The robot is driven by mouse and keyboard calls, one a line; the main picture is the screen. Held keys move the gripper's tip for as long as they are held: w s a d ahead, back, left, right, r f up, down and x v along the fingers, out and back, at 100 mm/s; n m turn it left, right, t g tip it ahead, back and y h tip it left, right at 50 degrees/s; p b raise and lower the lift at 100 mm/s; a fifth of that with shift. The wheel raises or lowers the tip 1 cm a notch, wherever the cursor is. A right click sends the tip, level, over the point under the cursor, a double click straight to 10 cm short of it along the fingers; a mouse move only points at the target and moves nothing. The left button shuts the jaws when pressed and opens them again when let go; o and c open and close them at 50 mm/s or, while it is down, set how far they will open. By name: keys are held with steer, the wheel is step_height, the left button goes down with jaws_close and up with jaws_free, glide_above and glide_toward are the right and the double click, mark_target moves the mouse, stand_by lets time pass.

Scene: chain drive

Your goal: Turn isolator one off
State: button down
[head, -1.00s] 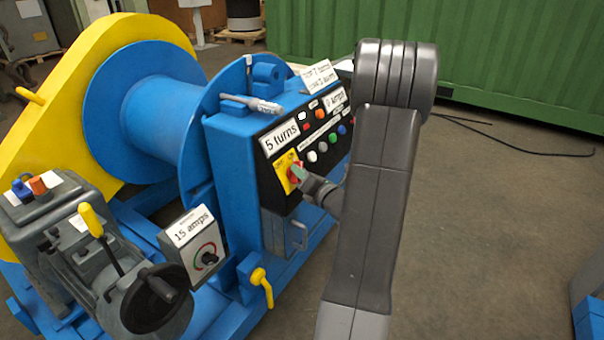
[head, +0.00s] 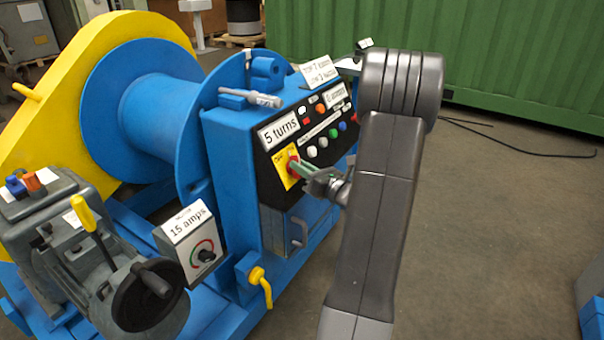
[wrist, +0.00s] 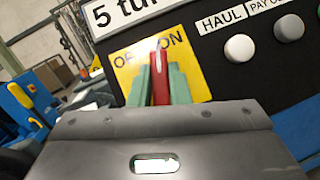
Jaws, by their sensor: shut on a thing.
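The isolator has a red handle (wrist: 160,80) on a yellow plate (wrist: 194,66) marked OFF at left and ON at right. In the head view the yellow plate (head: 284,173) is at the lower left of the black control panel (head: 266,190). My gripper (wrist: 160,88) is shut on the red handle, with a green fingertip on each side. In the wrist view the handle's white-marked tip lies between the two words, partly over the end of OFF. In the head view my gripper (head: 297,166) reaches the plate from the right and hides most of the handle.
A metal handle (head: 299,232) and yellow lever (head: 262,283) are below.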

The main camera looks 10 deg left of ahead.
steer(key=n+g+y, duration=0.1)
steer(key=n+g, duration=0.1)
steer(key=n, duration=0.1)
steer(key=n+g, duration=0.2)
steer(key=n, duration=0.1)
steer(key=n+g+y+b, duration=0.1)
steer(key=n+g, duration=0.1)
steer(key=n, duration=0.1)
steer(key=shift+w+n+y, duration=0.15)
steer(key=shift+n+y, duration=0.15)
steer(key=n+g, duration=0.2)
steer(key=n, duration=0.2)
steer(key=n+g+h+p, duration=0.1)
steer(key=n+g, duration=0.2)
steer(key=n, duration=0.1)
steer(key=shift+n+g, duration=0.3)
steer(key=shift+n, duration=0.1)
steer(key=c, duration=1.4)
jaws_free()
steer(key=shift+o, duration=0.2)
steer(key=shift+d, duration=0.1)
steer(key=w+d+p, duration=0.1)
steer(key=d+p, duration=0.2)
steer(key=d, duration=1)
steer(key=shift+d+p, duration=0.3)
steer(key=shift+d, duration=0.05)
steer(key=shift+a, duration=0.15)
